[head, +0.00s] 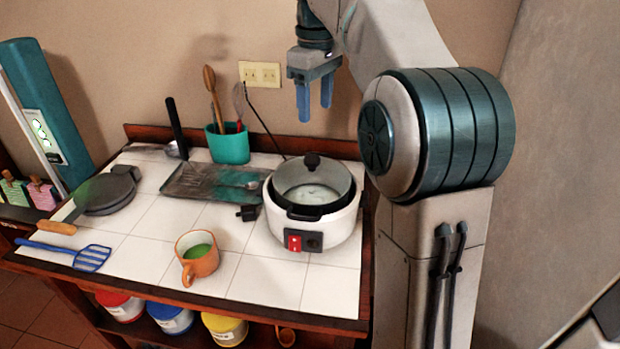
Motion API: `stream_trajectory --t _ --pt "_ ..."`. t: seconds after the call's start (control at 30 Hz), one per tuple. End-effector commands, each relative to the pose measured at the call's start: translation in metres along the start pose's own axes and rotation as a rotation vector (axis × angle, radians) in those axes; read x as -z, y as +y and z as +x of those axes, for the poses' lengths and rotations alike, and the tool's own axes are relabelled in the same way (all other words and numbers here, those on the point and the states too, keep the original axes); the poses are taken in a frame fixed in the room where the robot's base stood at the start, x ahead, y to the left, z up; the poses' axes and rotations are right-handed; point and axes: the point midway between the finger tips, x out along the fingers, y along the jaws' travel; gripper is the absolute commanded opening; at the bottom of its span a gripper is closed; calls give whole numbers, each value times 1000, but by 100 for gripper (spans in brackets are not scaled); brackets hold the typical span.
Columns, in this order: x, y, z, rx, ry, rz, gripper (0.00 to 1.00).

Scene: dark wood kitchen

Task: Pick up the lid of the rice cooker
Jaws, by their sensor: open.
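The rice cooker (341,226) is white and stands at the right end of the tiled counter, with a red switch on its front. Its glass lid (333,180) with a dark round knob (312,160) rests on top of it. A dark inner rim shows below the lid at the front. My gripper (315,101) hangs fingers down, above and slightly behind the cooker. Its two blue fingers are apart and nothing is between them. It is clear of the knob.
An orange cup (200,262) stands left of the cooker. A dark tray (190,184) and a teal utensil holder (228,148) are behind. A blue spatula (91,257) and a dark round pan (105,196) lie at the left. A wall outlet (260,75) is behind my gripper.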

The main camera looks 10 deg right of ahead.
Motion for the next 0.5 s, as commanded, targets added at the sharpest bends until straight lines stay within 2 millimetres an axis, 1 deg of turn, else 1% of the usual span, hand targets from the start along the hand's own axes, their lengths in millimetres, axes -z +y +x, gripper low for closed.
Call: stream_trajectory --t 0.1,0.17,0.23,0.37,0.5 --pt "6 8 0 11 -4 -34 58" --pt "7 9 1 15 -6 -44 58" --pt "7 10 6 17 -7 -50 58" --pt "7 9 29 18 -9 -50 58" --pt "6 8 56 17 -9 -49 58"
